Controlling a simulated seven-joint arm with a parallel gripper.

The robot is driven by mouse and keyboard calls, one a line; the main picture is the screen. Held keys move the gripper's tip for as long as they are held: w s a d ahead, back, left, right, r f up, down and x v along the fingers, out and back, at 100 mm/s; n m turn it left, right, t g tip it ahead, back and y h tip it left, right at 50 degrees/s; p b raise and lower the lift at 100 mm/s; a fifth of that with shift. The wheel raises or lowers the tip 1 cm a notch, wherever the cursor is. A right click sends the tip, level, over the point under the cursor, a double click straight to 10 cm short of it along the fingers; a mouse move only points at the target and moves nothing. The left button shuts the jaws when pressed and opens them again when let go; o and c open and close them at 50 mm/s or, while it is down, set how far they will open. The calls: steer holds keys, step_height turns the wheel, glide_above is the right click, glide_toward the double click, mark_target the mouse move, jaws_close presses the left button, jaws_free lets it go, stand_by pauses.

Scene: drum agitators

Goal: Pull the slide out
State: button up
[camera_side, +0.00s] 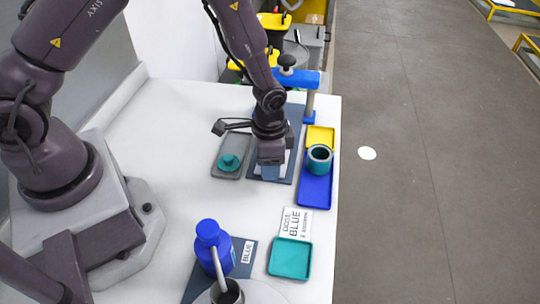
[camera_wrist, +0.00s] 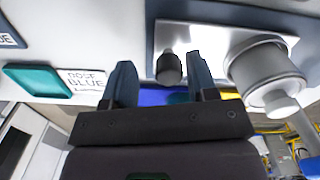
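A flat metal plate (camera_wrist: 205,38), which looks like the slide, lies on a dark blue base in the wrist view. A dark round knob (camera_wrist: 168,69) stands at its near edge. A pale metal cylinder (camera_wrist: 268,75) stands on the plate's right part. My gripper (camera_wrist: 161,62) is open, one finger on each side of the knob in the picture; I cannot tell whether either finger touches it. In the side view my gripper (camera_side: 271,174) is low over the dark blue base (camera_side: 291,143) and hides most of the slide and the knob.
A blue tray (camera_side: 315,196) with a teal cup (camera_side: 319,158) stands right of the base, below a yellow tray (camera_side: 320,135). A grey tray (camera_side: 224,173) with a teal lid is left. A teal tray (camera_side: 290,258), a dose card (camera_side: 293,222) and a blue bottle (camera_side: 214,246) are in front.

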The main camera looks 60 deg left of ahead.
steer(key=shift+a, duration=0.1)
steer(key=shift+w+r, duration=0.1)
steer(key=shift+r, duration=0.15)
step_height(320, 180, up, 12)
steer(key=shift+r, duration=0.25)
stand_by(0.4)
steer(key=s+a+r+n+t, duration=0.2)
steer(key=s+a+r+n, duration=0.1)
steer(key=s+r, duration=0.5)
steer(key=s+a+r+n+t, duration=0.3)
steer(key=s+r, duration=0.5)
steer(key=r, duration=0.3)
steer(key=shift+r+t, duration=0.15)
steer(key=shift+t, duration=0.15)
